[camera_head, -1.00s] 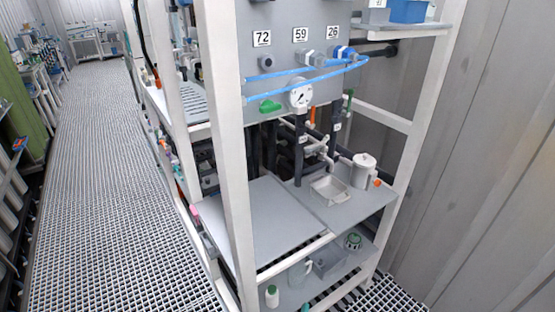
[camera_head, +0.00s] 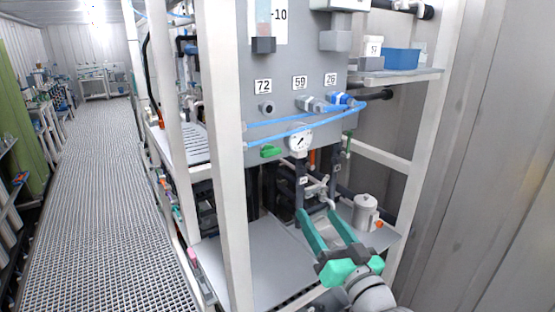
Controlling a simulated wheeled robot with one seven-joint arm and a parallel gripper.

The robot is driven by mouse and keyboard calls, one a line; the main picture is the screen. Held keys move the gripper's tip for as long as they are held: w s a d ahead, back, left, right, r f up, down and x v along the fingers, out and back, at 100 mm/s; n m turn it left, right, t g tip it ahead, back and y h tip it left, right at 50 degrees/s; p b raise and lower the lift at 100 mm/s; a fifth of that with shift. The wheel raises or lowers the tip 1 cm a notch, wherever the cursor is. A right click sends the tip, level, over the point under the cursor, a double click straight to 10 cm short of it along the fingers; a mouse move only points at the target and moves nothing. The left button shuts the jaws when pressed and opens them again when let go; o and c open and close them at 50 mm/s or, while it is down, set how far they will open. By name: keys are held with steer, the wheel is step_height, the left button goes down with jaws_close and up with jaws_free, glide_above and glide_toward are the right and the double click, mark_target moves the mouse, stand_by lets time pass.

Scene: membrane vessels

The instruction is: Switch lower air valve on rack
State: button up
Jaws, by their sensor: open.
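The white-framed rack (camera_head: 229,120) holds a grey panel with labels 72, 59 and 26. Under label 59 is a fitting (camera_head: 308,103), and under label 26 is a blue fitting (camera_head: 340,98), both with blue tubes. A green handle (camera_head: 270,151) sticks out at the panel's lower edge, left of a round gauge (camera_head: 300,140). I cannot tell which part is the lower air valve. My gripper (camera_head: 318,213) has two long green fingers spread apart, empty, below the gauge and in front of the lower pipes. It covers part of the shelf behind it.
A grey lower shelf (camera_head: 250,262) lies left of my gripper. A white canister (camera_head: 364,212) with an orange part stands to its right. A blue box (camera_head: 400,62) sits on the upper right shelf. A ribbed wall (camera_head: 480,150) closes the right side; the grated aisle (camera_head: 100,200) at left is free.

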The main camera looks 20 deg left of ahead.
mark_target(273, 154)
steer(key=s+a+r+n+g+y, duration=0.1)
steer(key=s+r+n+g, duration=0.15)
steer(key=r, duration=0.35)
steer(key=s+a+r+n+g+y, duration=0.1)
steer(key=a+r+n+g, duration=0.1)
steer(key=r+n, duration=0.35)
steer(key=shift+m, duration=0.8)
steer(key=x, duration=0.3)
steer(key=r+x, duration=0.1)
steer(key=x, duration=0.6)
steer(key=shift+a+r, duration=0.2)
steer(key=shift+r, duration=0.2)
steer(key=c, duration=1.1)
